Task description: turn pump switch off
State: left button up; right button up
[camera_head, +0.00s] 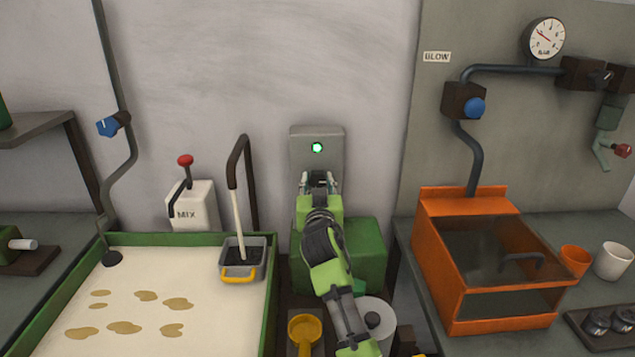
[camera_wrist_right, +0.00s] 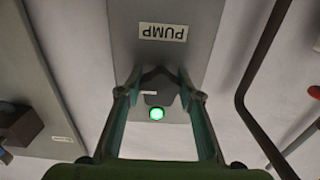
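The grey pump panel (camera_head: 330,138) is on the back wall, with a green light (camera_head: 317,147) lit. In the right wrist view its PUMP label (camera_wrist_right: 163,32) appears upside down, and the green light (camera_wrist_right: 156,113) shows between my fingers. A dark switch (camera_wrist_right: 160,86) sits between the label and the light. My right gripper (camera_head: 319,179) is at the panel's lower part. Its fingers (camera_wrist_right: 159,78) stand apart, one on each side of the switch; whether they touch it is unclear. In the head view the gripper hides the switch. My left gripper is out of view.
A MIX lever box (camera_head: 190,207) and a green-rimmed tray (camera_head: 190,239) are to the left. A grey container with a yellow handle (camera_head: 243,258) sits at the tray's edge. A green block (camera_head: 368,250) is below my gripper. An orange glass-topped box (camera_head: 452,205) stands right.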

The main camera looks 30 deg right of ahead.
jog(key=shift+n, duration=0.4)
jog(key=n+p, duration=0.2)
jog(key=shift+n, duration=0.4)
jog(key=n+p, duration=0.1)
jog(key=n, duration=0.1)
jog(key=n+p, duration=0.1)
jog(key=n, duration=0.2)
jog(key=shift+s+d+r+n, duration=0.1)
jog(key=shift+d+r+n, duration=0.05)
jog(key=shift+n, duration=0.15)
jog(key=n+p, duration=0.2)
jog(key=n, duration=0.2)
jog(key=n+p, duration=0.2)
jog(key=n, duration=0.2)
jog(key=shift+n, duration=0.6)
jog(key=o, duration=1.1)
